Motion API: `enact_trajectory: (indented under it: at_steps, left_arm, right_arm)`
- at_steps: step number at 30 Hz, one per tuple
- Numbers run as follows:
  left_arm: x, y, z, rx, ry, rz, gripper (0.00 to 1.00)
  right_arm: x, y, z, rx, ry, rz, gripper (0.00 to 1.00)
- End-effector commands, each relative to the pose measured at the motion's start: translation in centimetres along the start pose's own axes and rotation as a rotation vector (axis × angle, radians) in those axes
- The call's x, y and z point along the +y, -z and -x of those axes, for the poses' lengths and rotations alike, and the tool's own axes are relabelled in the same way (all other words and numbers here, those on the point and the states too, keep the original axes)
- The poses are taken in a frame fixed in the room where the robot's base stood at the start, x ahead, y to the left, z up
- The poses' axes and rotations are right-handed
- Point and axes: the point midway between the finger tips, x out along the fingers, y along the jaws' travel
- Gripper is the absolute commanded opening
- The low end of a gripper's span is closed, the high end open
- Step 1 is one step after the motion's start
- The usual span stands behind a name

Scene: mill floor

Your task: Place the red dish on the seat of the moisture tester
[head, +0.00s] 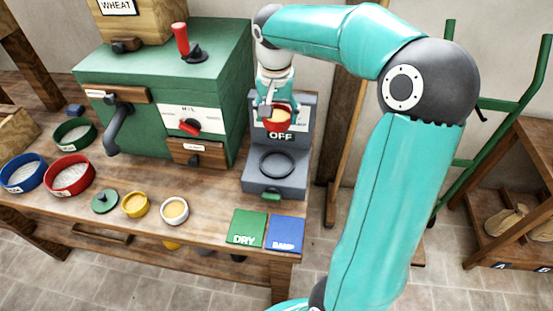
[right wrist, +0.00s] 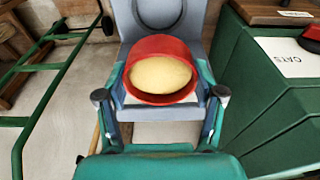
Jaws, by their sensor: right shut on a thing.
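The red dish (head: 279,122), holding pale yellow contents, is gripped by my right gripper (head: 277,108). In the right wrist view, the dish (right wrist: 160,88) sits between the two fingers of the gripper (right wrist: 161,95). The grey moisture tester (head: 262,186) stands on the bench with an "OFF" panel at its back. Its round, dark-rimmed seat (head: 277,165) is empty. The dish is held above the seat, in front of the upper part of the tester. My left gripper is not in view.
A green mill (head: 220,75) stands close left of the tester. Green DRY (head: 246,228) and blue DAMP (head: 285,234) cards lie in front. A white dish (head: 174,211), a yellow dish (head: 135,205) and several sieves are further left. A green trolley (head: 500,104) stands right.

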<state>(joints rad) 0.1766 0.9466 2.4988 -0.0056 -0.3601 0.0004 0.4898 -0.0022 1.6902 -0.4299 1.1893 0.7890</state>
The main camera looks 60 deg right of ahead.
Motion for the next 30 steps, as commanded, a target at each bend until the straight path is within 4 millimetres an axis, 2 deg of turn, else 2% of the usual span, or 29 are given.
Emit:
enact_trajectory:
  at_steps: [1,3,10,13,20,25,30]
  left_arm:
    - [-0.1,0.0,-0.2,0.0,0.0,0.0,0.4]
    - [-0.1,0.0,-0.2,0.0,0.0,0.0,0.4]
    - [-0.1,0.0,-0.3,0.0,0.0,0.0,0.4]
    - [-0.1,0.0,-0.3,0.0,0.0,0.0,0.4]
    - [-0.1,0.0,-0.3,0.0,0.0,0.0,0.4]
    - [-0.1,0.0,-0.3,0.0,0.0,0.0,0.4]
    - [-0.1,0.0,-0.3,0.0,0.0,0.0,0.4]
  right_arm:
    - [0.1,-0.4,-1.6,-0.006,-0.005,0.001,0.31]
    - [0.1,-0.6,-3.5,-0.005,-0.005,0.002,0.31]
    - [0.1,-1.4,-8.9,-0.004,-0.003,0.003,0.31]
    - [0.0,-1.6,-10.2,-0.002,-0.001,0.002,0.31]
    - [0.0,-1.9,-11.8,-0.002,-0.001,0.003,0.31]
    - [0.0,-2.2,-14.3,-0.003,-0.002,0.003,0.31]
    - [-0.1,-2.3,-15.1,0.001,0.002,0.003,0.31]
